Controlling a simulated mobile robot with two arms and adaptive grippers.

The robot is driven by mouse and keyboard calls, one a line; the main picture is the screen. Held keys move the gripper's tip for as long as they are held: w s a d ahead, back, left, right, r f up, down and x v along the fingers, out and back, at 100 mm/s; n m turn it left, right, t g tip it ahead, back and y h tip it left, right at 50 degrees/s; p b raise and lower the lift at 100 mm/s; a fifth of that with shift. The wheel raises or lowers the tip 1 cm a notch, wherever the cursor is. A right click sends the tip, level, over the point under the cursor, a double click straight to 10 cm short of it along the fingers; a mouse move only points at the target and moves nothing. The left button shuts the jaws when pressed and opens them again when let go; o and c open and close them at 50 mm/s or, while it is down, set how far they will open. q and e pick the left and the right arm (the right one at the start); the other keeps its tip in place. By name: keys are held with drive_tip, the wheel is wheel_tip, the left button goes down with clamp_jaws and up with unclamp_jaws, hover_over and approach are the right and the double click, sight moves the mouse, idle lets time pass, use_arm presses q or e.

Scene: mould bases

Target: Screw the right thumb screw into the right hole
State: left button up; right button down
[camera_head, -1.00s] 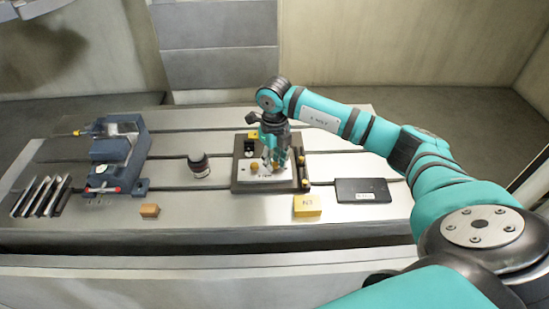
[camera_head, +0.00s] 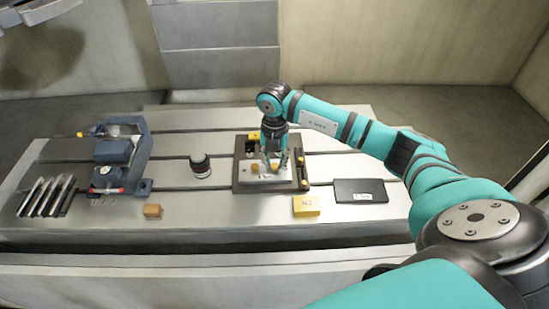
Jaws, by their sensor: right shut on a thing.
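The mould base (camera_head: 240,182) is a dark plate carrying a light metal plate (camera_head: 262,179), in the middle of the table. My right gripper (camera_head: 274,165) points down over the light plate, with its fingertips low and close to it. It is shut on what I take to be the right thumb screw, which is mostly hidden between the fingers. The right hole is hidden under the gripper, so I cannot tell how deep the screw sits. A brass-coloured thumb screw (camera_head: 255,168) stands on the plate just left of the fingers. My left gripper is out of view.
A blue vise (camera_head: 122,160) and several metal bars (camera_head: 45,197) are at the left. A dark round knob (camera_head: 200,165), an orange block (camera_head: 152,210), a yellow block (camera_head: 306,206) and a black flat box (camera_head: 360,190) surround the base. The table front is mostly clear.

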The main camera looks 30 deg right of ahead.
drive_tip(key=shift+s+a+f+m, duration=0.1)
drive_tip(key=shift+s+f+m, duration=0.15)
drive_tip(key=shift+m, duration=0.25)
drive_tip(key=shift+r+m+p, duration=0.15)
drive_tip(key=shift+m+p, duration=0.45)
drive_tip(key=shift+m, duration=0.5)
drive_tip(key=m+p, duration=0.1)
drive_tip(key=m, duration=0.2)
drive_tip(key=m+p, duration=0.1)
drive_tip(key=m, duration=0.1)
drive_tip(key=shift+m, duration=0.9)
